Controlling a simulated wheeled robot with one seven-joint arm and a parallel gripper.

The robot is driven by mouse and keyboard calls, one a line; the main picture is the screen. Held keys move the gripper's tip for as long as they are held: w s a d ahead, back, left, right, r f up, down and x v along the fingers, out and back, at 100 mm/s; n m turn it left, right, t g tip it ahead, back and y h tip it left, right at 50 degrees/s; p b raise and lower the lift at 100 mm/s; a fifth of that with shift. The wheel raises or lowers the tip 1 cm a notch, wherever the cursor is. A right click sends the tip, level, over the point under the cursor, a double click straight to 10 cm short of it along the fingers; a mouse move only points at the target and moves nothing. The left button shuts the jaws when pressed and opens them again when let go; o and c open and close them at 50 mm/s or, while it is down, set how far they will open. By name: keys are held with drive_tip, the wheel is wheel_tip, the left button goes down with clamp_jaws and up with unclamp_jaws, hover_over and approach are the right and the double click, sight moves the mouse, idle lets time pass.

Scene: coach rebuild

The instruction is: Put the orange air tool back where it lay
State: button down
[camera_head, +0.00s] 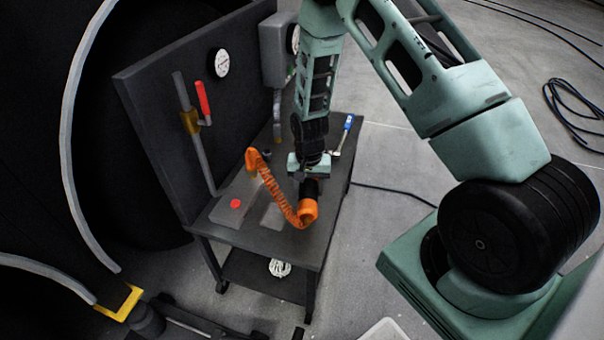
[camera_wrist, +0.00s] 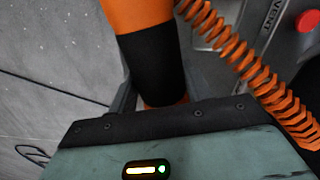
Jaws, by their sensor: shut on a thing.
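The orange air tool (camera_head: 307,211) has an orange end and a black grip band. An orange coiled hose (camera_head: 278,190) runs from it to the left and up to an orange fitting near the back panel. My gripper (camera_head: 309,178) is shut on the tool above the right part of the dark bench top. In the wrist view the tool (camera_wrist: 152,62) stands between the fingers, its black band close to the gripper body, and the coiled hose (camera_wrist: 235,55) passes on the right. The fingertips are mostly hidden. I cannot tell whether the tool touches the bench.
The bench top (camera_head: 300,238) carries a raised plate with a red button (camera_head: 235,203), and a hammer with a blue handle (camera_head: 347,125) lies at its far right edge. A back panel with a gauge (camera_head: 221,63) and a red lever (camera_head: 203,97) stands on the left.

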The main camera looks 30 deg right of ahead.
drive_tip(key=d+m+p, duration=0.1)
drive_tip(key=s+d+f+m+p, duration=0.1)
drive_tip(key=m+p, duration=0.1)
drive_tip(key=shift+d+f, duration=0.25)
drive_tip(key=shift+f, duration=0.05)
drive_tip(key=shift+f+b, duration=2.3)
drive_tip(key=shift+f, duration=1.2)
drive_tip(key=c, duration=0.6)
unclamp_jaws()
drive_tip(key=shift+o, duration=0.2)
drive_tip(key=shift+f, duration=0.1)
drive_tip(key=r, duration=1.1)
drive_tip(key=r+p, duration=0.1)
drive_tip(key=r, duration=0.5)
drive_tip(key=shift+w+d+r, duration=0.2)
drive_tip(key=shift+w+r, duration=0.05)
